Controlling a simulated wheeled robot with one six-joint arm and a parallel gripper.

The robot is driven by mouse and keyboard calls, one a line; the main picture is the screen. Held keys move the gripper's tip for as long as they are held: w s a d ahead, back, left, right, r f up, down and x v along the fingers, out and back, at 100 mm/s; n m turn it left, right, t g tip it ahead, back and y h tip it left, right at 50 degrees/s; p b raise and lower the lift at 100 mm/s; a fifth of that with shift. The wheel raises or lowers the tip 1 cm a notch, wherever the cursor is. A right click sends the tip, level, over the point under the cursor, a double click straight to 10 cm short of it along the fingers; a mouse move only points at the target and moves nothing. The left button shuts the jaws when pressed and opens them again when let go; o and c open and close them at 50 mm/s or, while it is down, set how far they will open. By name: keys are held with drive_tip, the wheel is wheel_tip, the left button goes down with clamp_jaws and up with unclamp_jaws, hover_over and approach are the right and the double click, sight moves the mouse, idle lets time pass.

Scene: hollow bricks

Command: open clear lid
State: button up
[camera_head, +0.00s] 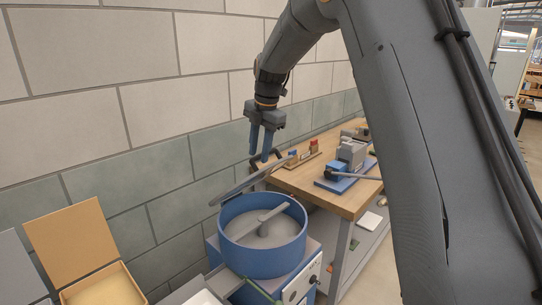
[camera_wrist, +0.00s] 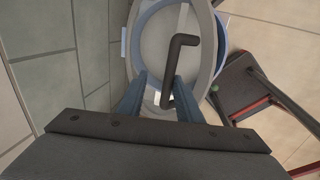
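The clear lid (camera_head: 250,182) is tilted up above the round blue drum (camera_head: 262,262), seen nearly edge-on in the head view. Its low side is near the drum's back left rim, and the drum's inside with a grey mixing arm shows below it. The black bent handle (camera_head: 268,163) is on the lid's raised side. My gripper (camera_head: 260,158) points down at the handle, its blue fingers apart. In the wrist view, the handle (camera_wrist: 183,62) stands out from the pale lid (camera_wrist: 158,42), its lower part between the fingers of my gripper (camera_wrist: 160,82). Contact cannot be told.
A block wall (camera_head: 150,130) is close behind and left of the drum. A wooden workbench (camera_head: 300,180) with a blue-based tool (camera_head: 345,168) stands to the right. An open cardboard box (camera_head: 85,240) is at the lower left.

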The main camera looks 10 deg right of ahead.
drive_tip(key=shift+s+d+f, duration=0.4)
drive_tip(key=shift+d, duration=0.1)
drive_tip(key=shift+d, duration=0.2)
drive_tip(key=shift+w+a+r, duration=0.25)
drive_tip(key=shift+a+r, duration=0.1)
drive_tip(key=shift+r, duration=0.15)
drive_tip(key=w+a+r+p, duration=0.2)
drive_tip(key=w+r+p, duration=0.1)
drive_tip(key=r, duration=0.3)
drive_tip(key=shift+a+r+p, duration=0.15)
drive_tip(key=shift+r+p, duration=0.25)
drive_tip(key=shift+p, duration=0.2)
